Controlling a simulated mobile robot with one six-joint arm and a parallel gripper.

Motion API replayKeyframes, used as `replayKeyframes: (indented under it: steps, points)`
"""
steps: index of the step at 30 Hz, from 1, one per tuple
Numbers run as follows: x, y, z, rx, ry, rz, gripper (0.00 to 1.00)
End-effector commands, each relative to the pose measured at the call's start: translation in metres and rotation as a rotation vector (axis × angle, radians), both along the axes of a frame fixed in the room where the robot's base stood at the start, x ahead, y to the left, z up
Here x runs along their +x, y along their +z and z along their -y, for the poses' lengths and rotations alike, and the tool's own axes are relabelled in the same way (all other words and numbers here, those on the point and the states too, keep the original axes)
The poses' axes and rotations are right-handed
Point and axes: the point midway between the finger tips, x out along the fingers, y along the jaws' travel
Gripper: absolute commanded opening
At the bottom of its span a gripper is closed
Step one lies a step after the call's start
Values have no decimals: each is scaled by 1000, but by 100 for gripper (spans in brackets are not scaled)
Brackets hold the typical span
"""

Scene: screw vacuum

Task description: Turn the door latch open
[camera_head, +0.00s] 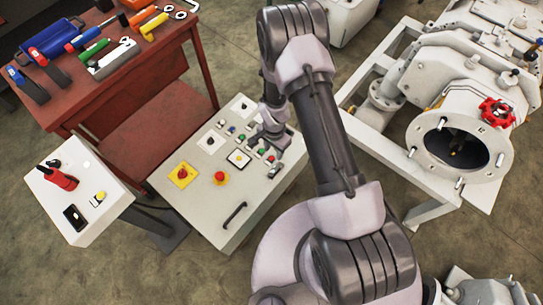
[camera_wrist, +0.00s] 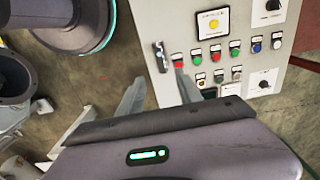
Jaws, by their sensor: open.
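The control cabinet (camera_head: 225,195) has a pale door carrying buttons and lamps. The door latch (camera_wrist: 161,55) is a small, dark metallic piece near the door's left edge in the wrist view. It also seems to show at the cabinet's right edge in the head view (camera_head: 275,170). My gripper (camera_wrist: 159,84) is open and empty. Its two grey fingers point toward the door, with the latch seen beyond the gap between them. The right finger overlaps the area below a red button (camera_wrist: 179,65). In the head view my gripper (camera_head: 271,137) is over the cabinet's upper right part.
A black bar handle (camera_head: 235,213) and a red emergency button (camera_head: 220,177) are on the cabinet. A red workbench (camera_head: 130,75) with tools stands behind left. A pedestal box (camera_head: 78,195) is at left. White vacuum machinery (camera_head: 455,120) with a frame is at right.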

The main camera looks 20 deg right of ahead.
Motion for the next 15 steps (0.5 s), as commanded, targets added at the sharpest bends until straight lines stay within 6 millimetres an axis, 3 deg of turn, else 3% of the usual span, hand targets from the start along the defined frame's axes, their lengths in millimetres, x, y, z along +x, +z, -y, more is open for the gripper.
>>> replayKeyframes:
  steps: [15]
  points:
    - [-2,-144,0,0,1,-4,42]
